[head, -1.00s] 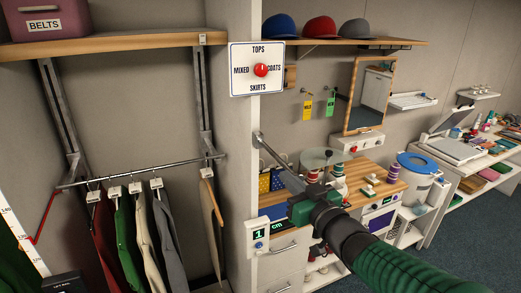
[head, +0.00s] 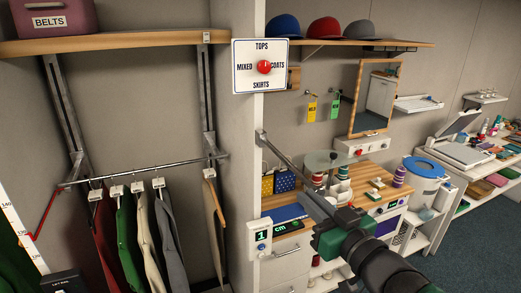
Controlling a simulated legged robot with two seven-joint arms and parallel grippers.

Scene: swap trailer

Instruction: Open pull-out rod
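The pull-out rod (head: 290,168) is a grey metal bar. It comes out of the end face of the white partition and slants down to the right, towards me. My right gripper (head: 332,217), dark with a green body, is at the rod's outer end and appears shut on it. The fingertips are partly hidden by the gripper body. My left gripper is not in view.
A sign with a red knob (head: 264,67) is on the partition above the rod. Below stand a display box (head: 260,236) and a wooden counter with spools (head: 399,177). Hanging clothes (head: 146,235) fill the rail at left. Dark floor (head: 490,245) is clear at right.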

